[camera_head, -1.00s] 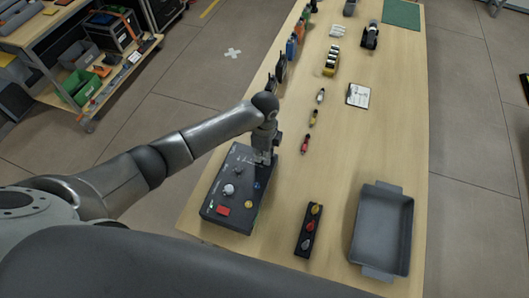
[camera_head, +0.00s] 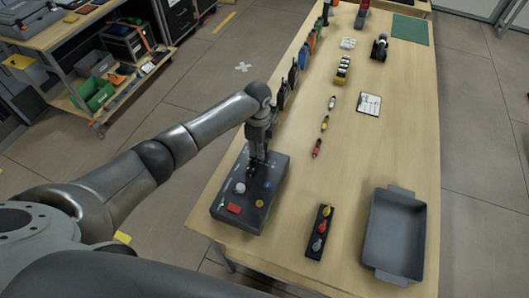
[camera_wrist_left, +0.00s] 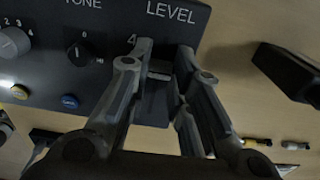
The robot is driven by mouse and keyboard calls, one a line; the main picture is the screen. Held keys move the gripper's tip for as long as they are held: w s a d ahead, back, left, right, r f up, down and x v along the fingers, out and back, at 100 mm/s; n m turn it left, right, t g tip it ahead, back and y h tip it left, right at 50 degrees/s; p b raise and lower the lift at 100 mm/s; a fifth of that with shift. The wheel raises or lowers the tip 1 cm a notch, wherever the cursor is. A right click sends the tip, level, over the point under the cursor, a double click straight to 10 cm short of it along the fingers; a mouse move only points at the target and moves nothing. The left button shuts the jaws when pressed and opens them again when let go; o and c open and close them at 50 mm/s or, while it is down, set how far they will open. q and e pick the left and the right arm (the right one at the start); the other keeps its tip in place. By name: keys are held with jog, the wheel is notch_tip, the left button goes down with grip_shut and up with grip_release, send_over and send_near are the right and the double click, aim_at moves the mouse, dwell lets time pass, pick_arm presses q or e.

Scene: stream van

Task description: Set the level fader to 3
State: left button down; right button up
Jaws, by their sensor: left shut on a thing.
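The dark control box (camera_head: 227,207) sits near the left edge of the table, with knobs and colored buttons on top. In the left wrist view, the word LEVEL (camera_wrist_left: 170,12) is printed above the fader. My left gripper (camera_head: 254,168) points down at the far part of the box. In the left wrist view, the left gripper (camera_wrist_left: 165,50) is shut on the level fader's cap (camera_wrist_left: 160,71). A printed 4 shows beside the left fingertip; other scale marks are hidden by the fingers. The TONE knob (camera_wrist_left: 79,54) is left of the gripper. My right gripper is not in view.
A grey tray (camera_head: 366,240) and a dark block with colored knobs (camera_head: 312,245) stand right of the box on the wooden table (camera_head: 335,185). Several small connectors lie beyond, near a white card (camera_head: 368,103). Dark upright items line the far left edge.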

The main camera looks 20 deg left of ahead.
pick_arm(q)
jog(key=c, duration=1.7)
grip_release()
jog(key=shift+o, duration=1.9)
jog(key=shift+r, duration=0.2)
notch_tip(320, 180, up, 12)
jog(key=shift+f, duration=0.2)
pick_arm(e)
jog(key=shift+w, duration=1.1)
